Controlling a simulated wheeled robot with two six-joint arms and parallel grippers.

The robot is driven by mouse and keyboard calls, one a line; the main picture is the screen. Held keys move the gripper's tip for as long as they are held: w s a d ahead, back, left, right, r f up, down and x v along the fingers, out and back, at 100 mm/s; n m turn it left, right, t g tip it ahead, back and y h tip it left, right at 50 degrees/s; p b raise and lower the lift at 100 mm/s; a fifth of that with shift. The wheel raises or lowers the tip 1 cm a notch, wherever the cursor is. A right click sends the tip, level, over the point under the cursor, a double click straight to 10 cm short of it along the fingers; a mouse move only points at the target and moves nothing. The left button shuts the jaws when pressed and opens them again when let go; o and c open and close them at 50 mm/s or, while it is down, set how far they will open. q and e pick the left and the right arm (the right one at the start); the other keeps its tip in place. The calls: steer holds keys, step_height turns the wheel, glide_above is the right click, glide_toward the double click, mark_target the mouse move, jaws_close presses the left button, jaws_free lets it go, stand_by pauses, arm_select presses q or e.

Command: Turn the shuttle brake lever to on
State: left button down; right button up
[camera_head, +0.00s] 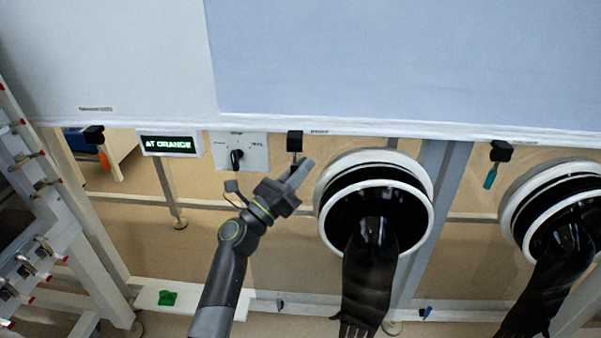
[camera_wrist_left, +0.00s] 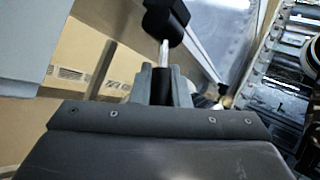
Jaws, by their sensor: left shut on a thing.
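A lever hangs from a black mount (camera_head: 295,141) on the lower edge of the glovebox front, left of the nearer glove port. Its small label is too small to read. My left gripper (camera_head: 298,171) is just below that mount. In the left wrist view the black mount (camera_wrist_left: 166,20) and a thin metal shaft (camera_wrist_left: 164,52) show, and the lever's black grip (camera_wrist_left: 162,86) sits between my grey fingers. My left gripper (camera_wrist_left: 164,84) is shut on this grip. The shaft hangs roughly straight down from the mount. My right gripper is not in view.
A glove port (camera_head: 425,215) with a hanging black glove (camera_head: 368,285) is close on the right; another port (camera_head: 508,215) is farther right. A selector dial (camera_head: 237,158) and an "AT ORANGE" display (camera_head: 170,145) are left. Other levers have orange (camera_head: 104,161) and teal (camera_head: 490,179) grips.

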arm_select(q)
steer(key=shift+f, duration=0.1)
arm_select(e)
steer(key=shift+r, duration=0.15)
arm_select(q)
steer(key=c, duration=1.4)
jaws_free()
steer(key=shift+b+v, duration=0.5)
steer(key=shift+v, duration=8.2)
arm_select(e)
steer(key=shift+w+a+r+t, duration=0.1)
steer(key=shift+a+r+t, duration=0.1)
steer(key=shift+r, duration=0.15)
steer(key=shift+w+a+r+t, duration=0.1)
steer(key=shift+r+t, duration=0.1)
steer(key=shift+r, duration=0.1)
arm_select(q)
steer(key=shift+a, duration=0.15)
steer(key=shift+c, duration=0.4)
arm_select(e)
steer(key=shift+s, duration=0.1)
